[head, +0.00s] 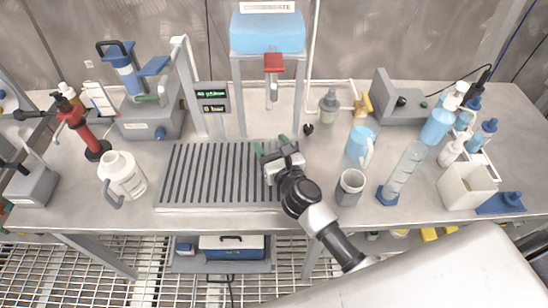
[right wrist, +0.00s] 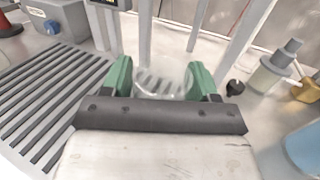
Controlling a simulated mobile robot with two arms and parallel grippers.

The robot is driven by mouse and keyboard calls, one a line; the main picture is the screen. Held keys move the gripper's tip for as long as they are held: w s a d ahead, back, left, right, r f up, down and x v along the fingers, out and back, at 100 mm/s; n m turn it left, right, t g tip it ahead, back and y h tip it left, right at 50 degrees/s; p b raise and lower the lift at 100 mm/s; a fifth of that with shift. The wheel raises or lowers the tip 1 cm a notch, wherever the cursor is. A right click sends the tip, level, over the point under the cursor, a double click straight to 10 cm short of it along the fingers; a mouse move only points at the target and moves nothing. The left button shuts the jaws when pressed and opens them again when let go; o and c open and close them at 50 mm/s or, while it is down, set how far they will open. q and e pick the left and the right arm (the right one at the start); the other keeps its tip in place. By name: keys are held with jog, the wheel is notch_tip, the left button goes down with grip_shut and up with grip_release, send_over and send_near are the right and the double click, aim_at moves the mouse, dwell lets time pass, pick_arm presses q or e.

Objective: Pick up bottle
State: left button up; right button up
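My right gripper (head: 272,146) is over the back right part of the grey slotted rack (head: 215,176) in the head view. Its two green fingers are apart; they also show in the right wrist view (right wrist: 161,72). A clear, see-through vessel (right wrist: 164,82), perhaps the bottle, shows between the fingers. I cannot tell whether they touch it. It cannot be made out in the head view. Other bottles stand around: a white jug (head: 122,176) on the left, a small grey bottle (head: 328,104) at the back, and a blue wash bottle (head: 437,126) on the right. My left gripper is not in view.
A steel stand with a blue tank (head: 268,34) and red tap (head: 274,63) rises behind the rack. Right of my arm stand a grey cup (head: 350,187), a blue mug (head: 359,143) and a graduated cylinder (head: 404,170). Free tabletop lies between jug and rack.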

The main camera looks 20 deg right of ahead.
jog(key=c, duration=0.8)
jog(key=shift+r, duration=0.1)
jog(key=shift+r+p, duration=0.4)
jog(key=shift+r, duration=0.2)
jog(key=s+d+r+p, duration=0.1)
jog(key=s+d+r, duration=0.1)
jog(key=d+r, duration=0.1)
jog(key=s+d+r, duration=0.1)
jog(key=d+r, duration=0.2)
jog(key=d, duration=0.1)
jog(key=s+d+r+p, duration=0.1)
jog(key=s+d+r, duration=0.1)
jog(key=d+r, duration=0.1)
jog(key=shift+s+d+r+p, duration=0.15)
jog(key=shift+s+r+p, duration=0.15)
jog(key=shift+r, duration=0.05)
